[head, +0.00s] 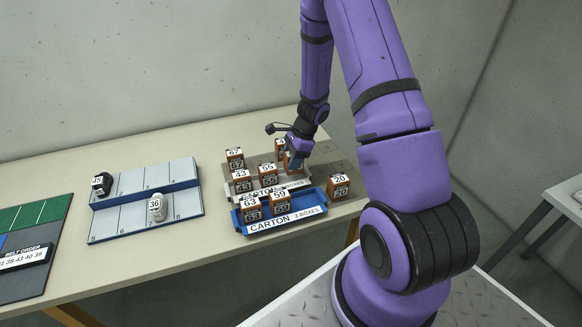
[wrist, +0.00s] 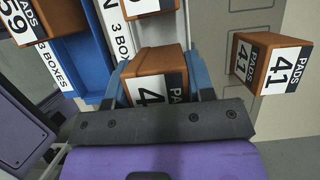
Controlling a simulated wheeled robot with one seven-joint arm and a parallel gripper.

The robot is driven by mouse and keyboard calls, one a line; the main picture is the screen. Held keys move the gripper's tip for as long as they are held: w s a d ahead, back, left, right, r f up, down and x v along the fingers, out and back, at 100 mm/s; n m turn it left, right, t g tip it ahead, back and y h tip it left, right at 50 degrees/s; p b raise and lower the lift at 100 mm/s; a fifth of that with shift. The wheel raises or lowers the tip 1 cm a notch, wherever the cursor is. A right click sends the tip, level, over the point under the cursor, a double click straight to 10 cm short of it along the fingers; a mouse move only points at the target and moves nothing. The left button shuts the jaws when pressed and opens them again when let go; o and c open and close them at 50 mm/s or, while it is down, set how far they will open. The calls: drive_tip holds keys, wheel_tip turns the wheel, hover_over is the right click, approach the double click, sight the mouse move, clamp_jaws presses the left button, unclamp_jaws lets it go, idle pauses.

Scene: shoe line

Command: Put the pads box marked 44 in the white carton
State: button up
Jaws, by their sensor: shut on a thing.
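My gripper (head: 294,157) is shut on an orange-brown pads box (wrist: 150,68), which also shows in the head view (head: 291,167). Its label starts with a 4; the second digit is hidden by the gripper. The held box is at the right end of the white carton (head: 293,186), in line with the boxes marked 43 (head: 241,181) and 55 (head: 267,175) in that carton. I cannot tell whether it touches the carton floor. In the wrist view, the white carton's label (wrist: 119,40) is beside the held box.
The blue carton (head: 301,223) in front holds boxes marked 63 (head: 250,210) and 59 (head: 279,203). Box 20 (head: 339,187) stands to the right. Box 67 (head: 235,160) stands behind, and box 41 (wrist: 270,64) is close beside my gripper. A shoe rack (head: 130,215) is at left.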

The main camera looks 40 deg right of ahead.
drive_tip(key=shift+w+f, duration=0.1)
drive_tip(key=shift+f, duration=1.7)
drive_tip(key=o, duration=0.9)
drive_tip(key=shift+f, duration=0.1)
drive_tip(key=shift+o, duration=0.2)
